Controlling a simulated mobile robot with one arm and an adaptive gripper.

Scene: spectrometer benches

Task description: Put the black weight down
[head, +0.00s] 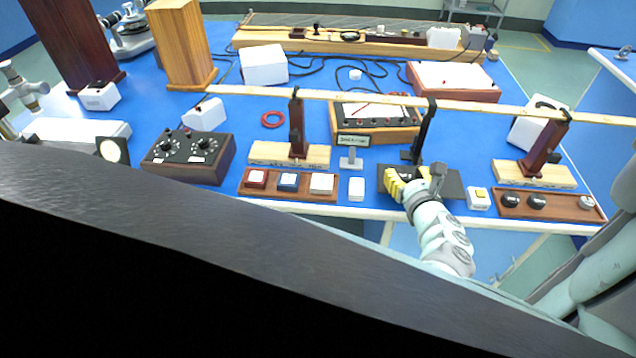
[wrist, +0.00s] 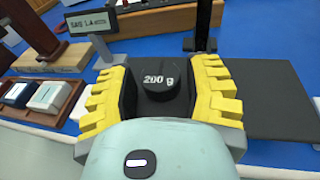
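The black weight (wrist: 166,90), marked "200 g", sits between the yellow-padded fingers of my gripper (wrist: 165,92) in the wrist view. In the head view my gripper (head: 408,182) is low over the left part of a flat black pad (head: 448,183) near the bench's front edge. The same black pad shows behind and right of the fingers in the wrist view (wrist: 265,95). The weight is mostly hidden by my gripper in the head view. I cannot tell whether its underside touches the pad.
A brown tray (head: 562,211) with two black weights and a grey one stands right of the pad, past a white box with a yellow button (head: 479,198). A dark post (head: 425,130) rises behind the pad. A small sign (head: 352,142) and a wooden-based stand (head: 290,154) are to the left.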

